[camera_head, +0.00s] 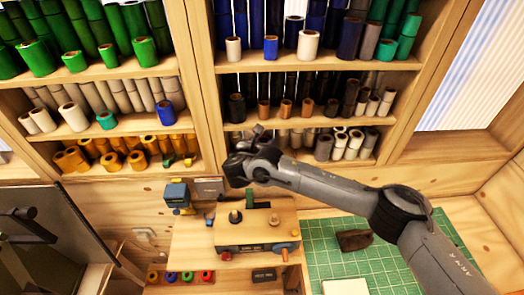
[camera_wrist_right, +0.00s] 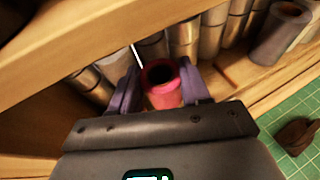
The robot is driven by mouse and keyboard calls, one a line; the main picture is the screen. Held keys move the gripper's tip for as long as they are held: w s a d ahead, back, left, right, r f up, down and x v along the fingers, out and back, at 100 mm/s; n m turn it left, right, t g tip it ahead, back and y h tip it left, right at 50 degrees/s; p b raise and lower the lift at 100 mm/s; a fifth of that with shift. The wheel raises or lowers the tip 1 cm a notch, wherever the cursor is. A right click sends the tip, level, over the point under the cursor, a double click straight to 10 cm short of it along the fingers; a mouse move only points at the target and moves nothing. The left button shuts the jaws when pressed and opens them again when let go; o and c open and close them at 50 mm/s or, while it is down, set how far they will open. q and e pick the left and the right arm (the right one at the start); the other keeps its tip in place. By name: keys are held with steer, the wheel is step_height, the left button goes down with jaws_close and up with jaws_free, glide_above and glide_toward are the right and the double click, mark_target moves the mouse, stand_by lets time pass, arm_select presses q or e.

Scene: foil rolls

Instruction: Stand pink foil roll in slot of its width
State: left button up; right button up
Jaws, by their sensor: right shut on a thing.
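The pink foil roll (camera_wrist_right: 163,96) sits between the two purple-grey fingers of my right gripper (camera_wrist_right: 160,86) in the right wrist view. The gripper is shut on it, and the roll's dark open end shows. In the head view my right gripper (camera_head: 258,136) is at the lower shelf (camera_head: 285,162) of the middle rack, near its left end; the pink roll cannot be made out there. Silver-grey rolls (camera_wrist_right: 184,38) stand just beyond the held roll in the wrist view. I cannot tell whether the pink roll touches the shelf. My left gripper is not in view.
Shelves above hold copper and dark rolls (camera_head: 286,107). Gold rolls (camera_head: 70,158) fill the shelf to the left. A wooden-topped machine (camera_head: 256,228) stands on the bench below, beside a green cutting mat (camera_head: 335,250). The shelf board edge (camera_wrist_right: 60,50) runs close to the gripper.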

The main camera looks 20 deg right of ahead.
steer(key=shift+f+p, duration=0.65)
steer(key=shift+f, duration=1.4)
steer(key=shift+f, duration=0.2)
steer(key=o, duration=1.1)
steer(key=shift+r, duration=0.1)
